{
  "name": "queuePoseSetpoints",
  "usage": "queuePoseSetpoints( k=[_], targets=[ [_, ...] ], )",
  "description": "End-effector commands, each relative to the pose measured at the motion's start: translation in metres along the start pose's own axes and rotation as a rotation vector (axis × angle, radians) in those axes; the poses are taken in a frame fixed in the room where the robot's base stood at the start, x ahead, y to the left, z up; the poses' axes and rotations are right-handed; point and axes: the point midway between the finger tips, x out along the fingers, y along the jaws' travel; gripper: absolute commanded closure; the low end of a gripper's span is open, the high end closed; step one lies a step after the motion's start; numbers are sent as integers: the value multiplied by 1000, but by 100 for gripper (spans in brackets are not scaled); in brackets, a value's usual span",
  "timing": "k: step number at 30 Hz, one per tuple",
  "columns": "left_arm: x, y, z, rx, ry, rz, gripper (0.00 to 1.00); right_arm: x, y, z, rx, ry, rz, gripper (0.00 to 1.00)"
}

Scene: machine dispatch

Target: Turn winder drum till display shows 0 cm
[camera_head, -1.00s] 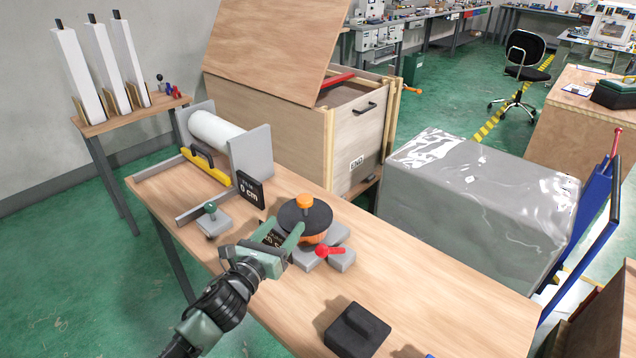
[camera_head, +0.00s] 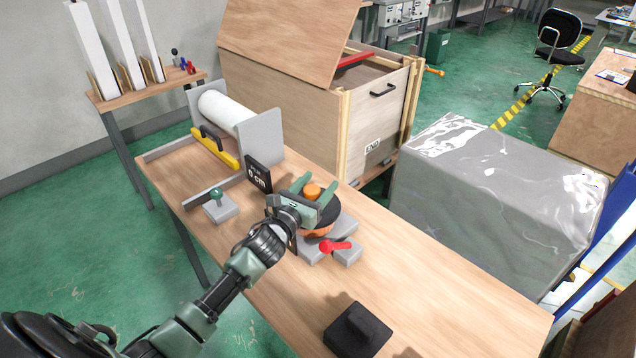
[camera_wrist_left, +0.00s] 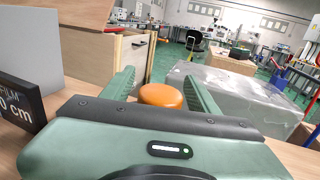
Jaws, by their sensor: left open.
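The winder drum (camera_head: 321,222) is a dark disc with an orange underside, on a grey base on the table. Its orange knob (camera_head: 312,191) stands up from the top and also shows in the left wrist view (camera_wrist_left: 161,96). The black display (camera_head: 258,175) behind it reads 0 cm; it shows partly in the left wrist view (camera_wrist_left: 16,108). My left gripper (camera_head: 315,196) is open at the drum's top, with its two fingers on either side of the orange knob. Whether they touch it cannot be told. My right gripper is not in view.
A white film roll (camera_head: 226,112) sits in a grey holder, with a yellow bar (camera_head: 215,149) before it. A wooden crate (camera_head: 300,110) stands behind.

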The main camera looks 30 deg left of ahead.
Motion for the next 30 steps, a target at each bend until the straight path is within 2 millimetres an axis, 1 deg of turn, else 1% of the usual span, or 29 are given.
queuePoseSetpoints(
  k=[1, 2, 6, 8, 9, 11, 12, 13, 20, 23, 30],
  targets=[
    [1, 0, 0, 0, 0, 0, 40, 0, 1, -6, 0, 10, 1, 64],
    [1, 0, 0, 0, 0, 0, 40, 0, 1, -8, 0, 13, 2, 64],
    [0, 0, 0, -1, 0, 0, 40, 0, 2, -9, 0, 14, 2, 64],
    [0, 0, 0, -1, 0, 0, 57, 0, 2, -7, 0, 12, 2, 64],
    [0, 0, 0, -1, 0, 0, 68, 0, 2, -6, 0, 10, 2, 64],
    [0, 0, 0, -1, 1, 0, 85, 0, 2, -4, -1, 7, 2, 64],
    [0, 0, 0, -1, 1, 0, 96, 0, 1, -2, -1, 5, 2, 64],
    [0, 0, 0, -1, 1, 0, 100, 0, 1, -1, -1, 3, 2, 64],
    [0, -1, -2, -3, 0, 14, 100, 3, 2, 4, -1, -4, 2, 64],
    [1, -2, -5, -7, -2, 70, 100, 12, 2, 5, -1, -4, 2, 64],
    [0, 6, -6, -6, -1, 298, 100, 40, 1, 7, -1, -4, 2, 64]
  ],
)
